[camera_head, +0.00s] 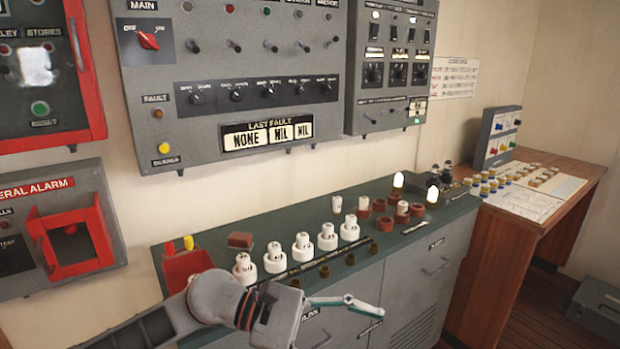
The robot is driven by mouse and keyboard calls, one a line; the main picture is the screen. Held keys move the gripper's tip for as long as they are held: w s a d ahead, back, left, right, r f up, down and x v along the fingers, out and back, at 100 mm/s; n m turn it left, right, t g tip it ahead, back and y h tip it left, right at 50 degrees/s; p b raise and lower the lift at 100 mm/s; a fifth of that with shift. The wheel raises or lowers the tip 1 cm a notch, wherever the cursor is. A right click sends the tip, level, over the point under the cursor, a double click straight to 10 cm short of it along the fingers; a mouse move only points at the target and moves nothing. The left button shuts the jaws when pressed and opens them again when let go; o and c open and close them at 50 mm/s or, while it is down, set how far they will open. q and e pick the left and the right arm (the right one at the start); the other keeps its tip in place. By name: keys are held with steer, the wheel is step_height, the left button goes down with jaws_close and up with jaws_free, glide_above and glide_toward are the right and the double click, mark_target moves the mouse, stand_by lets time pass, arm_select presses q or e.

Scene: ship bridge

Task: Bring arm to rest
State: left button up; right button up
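My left arm comes in from the lower left, low in front of the counter. Its gripper (378,318) points right, in front of the grey cabinet doors. The two fingertips appear near each other, but the angle does not show clearly whether they are apart or touching. I see nothing held between them. My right gripper is not in view.
A green-topped counter (217,240) holds white cylindrical pieces (302,247), brown rings, two lit bulbs (432,194) and a red bin (187,268). Grey switch panels (230,70) and a red-framed alarm box (70,240) hang above. A wooden desk (545,225) stands right.

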arm_select(q)
steer(key=w+a+f+m+t+y, duration=0.15)
steer(key=a+f+m+t, duration=0.35)
steer(key=m, duration=0.7)
steer(key=w+a+m+t, duration=0.25)
steer(key=m+t, duration=0.45)
steer(key=m, duration=0.4)
steer(key=w+a+f+m+t, duration=0.35)
steer(key=m+t, duration=0.25)
steer(key=m, duration=0.6)
steer(key=s+a+f+n+y, duration=0.2)
steer(key=a+f+n+y, duration=0.2)
steer(key=f+n, duration=0.25)
steer(key=s+a+f+n+y, duration=0.2)
steer(key=a+f+n+y, duration=0.1)
steer(key=a+f+n, duration=0.3)
steer(key=s+a+f+n+g+y, duration=0.2)
steer(key=s+a+f+n, duration=0.1)
steer(key=s+f, duration=0.3)
steer(key=s+a+f+n+g+y, duration=0.2)
steer(key=s+a+f+n, duration=0.2)
steer(key=f, duration=0.6)
steer(key=s+n, duration=0.1)
steer(key=s, duration=0.1)
steer(key=shift+s+a+g, duration=0.2)
steer(key=shift+s+g, duration=0.1)
steer(key=shift+s, duration=0.1)
